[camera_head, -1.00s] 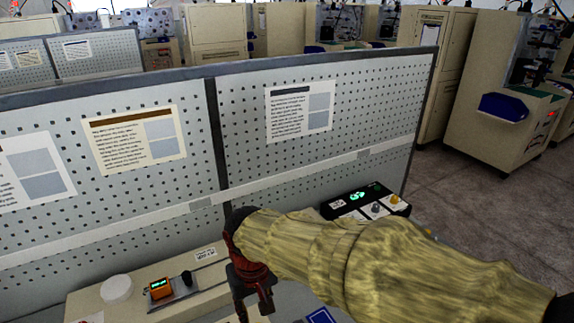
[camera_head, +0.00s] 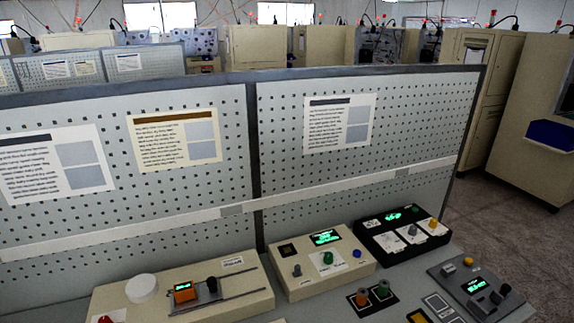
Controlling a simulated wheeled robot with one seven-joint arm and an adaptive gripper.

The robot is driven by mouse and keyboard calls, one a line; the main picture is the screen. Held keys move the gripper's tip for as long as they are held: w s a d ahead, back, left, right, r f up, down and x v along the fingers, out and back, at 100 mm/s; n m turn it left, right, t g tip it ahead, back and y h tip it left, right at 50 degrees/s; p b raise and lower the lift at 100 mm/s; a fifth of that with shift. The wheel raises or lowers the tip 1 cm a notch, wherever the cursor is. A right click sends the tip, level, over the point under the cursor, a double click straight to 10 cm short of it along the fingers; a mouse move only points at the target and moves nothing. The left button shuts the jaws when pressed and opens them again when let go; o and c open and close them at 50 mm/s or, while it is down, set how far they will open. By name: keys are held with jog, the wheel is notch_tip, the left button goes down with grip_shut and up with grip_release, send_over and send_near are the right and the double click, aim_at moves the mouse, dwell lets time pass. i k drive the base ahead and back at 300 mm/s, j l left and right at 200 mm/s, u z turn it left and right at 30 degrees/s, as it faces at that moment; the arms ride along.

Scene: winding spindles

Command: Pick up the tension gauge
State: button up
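I cannot tell for sure which object is the tension gauge. A yellow-orange item (camera_head: 418,316) shows at the bottom edge, mostly cut off by the frame. My gripper and arm are not in view.
A beige console (camera_head: 295,290) and a black console (camera_head: 375,245) stand along the pegboard panel (camera_head: 400,130). A grey control box (camera_head: 450,278) is at the right. A dark plate with two knobs (camera_head: 372,297) lies in front. Open floor (camera_head: 540,235) shows at the right.

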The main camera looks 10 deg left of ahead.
aim_at(183, 292)
jog(key=j+u, duration=0.1)
jog(key=u, duration=1.35)
